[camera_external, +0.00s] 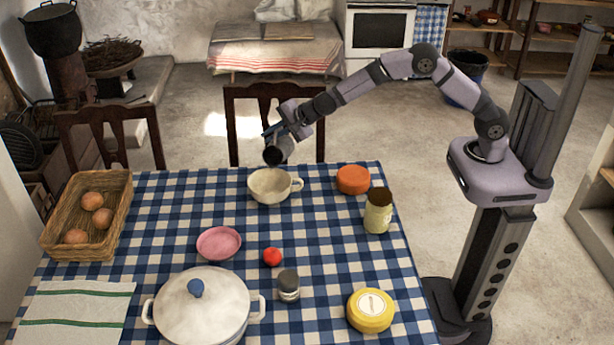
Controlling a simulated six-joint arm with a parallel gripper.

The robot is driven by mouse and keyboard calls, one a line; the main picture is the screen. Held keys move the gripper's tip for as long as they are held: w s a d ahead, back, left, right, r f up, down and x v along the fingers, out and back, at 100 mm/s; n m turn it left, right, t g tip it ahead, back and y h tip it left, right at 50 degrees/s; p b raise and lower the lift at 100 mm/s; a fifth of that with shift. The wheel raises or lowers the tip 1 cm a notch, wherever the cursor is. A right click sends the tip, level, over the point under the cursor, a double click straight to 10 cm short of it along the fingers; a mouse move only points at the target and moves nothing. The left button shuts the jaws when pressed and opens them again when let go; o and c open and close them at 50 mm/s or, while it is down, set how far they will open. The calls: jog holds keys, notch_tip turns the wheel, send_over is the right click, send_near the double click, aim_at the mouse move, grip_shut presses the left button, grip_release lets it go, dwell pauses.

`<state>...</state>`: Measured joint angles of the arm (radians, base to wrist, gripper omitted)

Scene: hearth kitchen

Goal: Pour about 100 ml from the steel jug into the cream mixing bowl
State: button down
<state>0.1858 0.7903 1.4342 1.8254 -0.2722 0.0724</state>
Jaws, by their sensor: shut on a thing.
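The steel jug (279,152) is tilted in the air above the far side of the table, its dark mouth facing down and to the left. My gripper (284,133) is shut on the jug. The cream mixing bowl (270,187), with a handle on its right, stands on the checked cloth just below the jug. The jug is apart from the bowl, its mouth above the bowl's far rim. I cannot make out any liquid stream, and the bowl's contents are too small to tell.
An orange round item (353,180) and an open jar (378,212) stand right of the bowl. A pink dish (218,243), red ball (272,257), shaker (288,286), white pot (201,308) and yellow tin (370,311) stand nearer. A basket (62,243) is left; a chair (240,125) is behind.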

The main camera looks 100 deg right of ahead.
jog(key=shift+a, duration=0.1)
jog(key=shift+w+a+r+n+h+p, duration=0.3)
jog(key=shift+a+r+h+p, duration=0.2)
jog(key=shift+a, duration=0.2)
jog(key=shift+w+a+r+h+p, duration=0.2)
jog(key=shift+a+h+p, duration=0.1)
jog(key=shift+a+p, duration=0.3)
dwell(0.4)
jog(key=shift+a+r+n+h+p, duration=0.3)
jog(key=shift+a+n+p, duration=0.1)
jog(key=shift+p, duration=0.15)
dwell(0.8)
